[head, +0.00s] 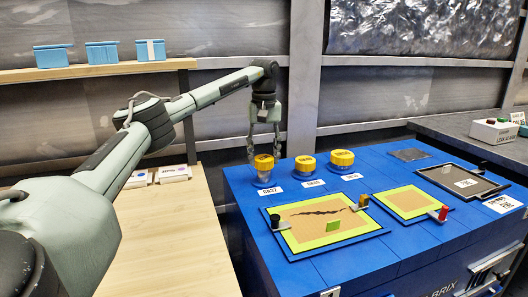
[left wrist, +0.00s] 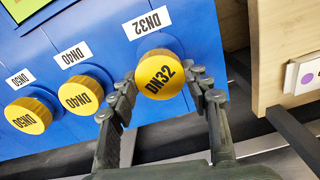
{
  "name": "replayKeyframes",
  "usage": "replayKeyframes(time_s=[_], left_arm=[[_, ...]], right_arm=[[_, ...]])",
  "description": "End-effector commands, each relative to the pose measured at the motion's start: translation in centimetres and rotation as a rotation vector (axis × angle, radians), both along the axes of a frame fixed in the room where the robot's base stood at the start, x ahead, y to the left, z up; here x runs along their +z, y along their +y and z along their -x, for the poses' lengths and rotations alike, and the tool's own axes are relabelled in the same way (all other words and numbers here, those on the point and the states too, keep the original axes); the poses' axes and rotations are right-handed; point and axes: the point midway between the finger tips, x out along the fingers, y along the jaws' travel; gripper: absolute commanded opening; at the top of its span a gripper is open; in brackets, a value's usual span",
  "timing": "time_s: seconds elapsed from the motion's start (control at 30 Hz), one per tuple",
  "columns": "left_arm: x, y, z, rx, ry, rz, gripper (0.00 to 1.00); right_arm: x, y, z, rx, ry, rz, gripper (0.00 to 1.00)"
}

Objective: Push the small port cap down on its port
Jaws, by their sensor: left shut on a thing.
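The small yellow port cap marked DN32 (head: 264,162) is at the left of a row of three on the blue bench. It also shows in the left wrist view (left wrist: 159,75), between my fingers. My left gripper (head: 264,152) reaches down from above and is shut on the DN32 cap, one finger on each side. In the left wrist view the left gripper (left wrist: 160,90) shows the same hold. My right gripper is not in view.
The DN40 cap (head: 306,163) and DN50 cap (head: 342,158) stand to the right. Framed panels with yellow-green borders (head: 325,219) (head: 412,203) lie in front. A wooden table (head: 165,235) is at the left. A shelf above holds blue boxes (head: 102,53).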

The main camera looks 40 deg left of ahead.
Motion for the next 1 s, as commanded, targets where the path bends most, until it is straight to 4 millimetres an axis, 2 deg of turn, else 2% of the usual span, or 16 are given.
replayKeyframes(time_s=[0.37,1.0], left_arm=[[-0.4,0.0,0.0,0.000,0.000,0.000,0.36],[-1.4,0.0,0.0,0.000,0.000,0.000,0.36]], right_arm=[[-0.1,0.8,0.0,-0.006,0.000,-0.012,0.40],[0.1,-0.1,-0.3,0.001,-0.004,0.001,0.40]])
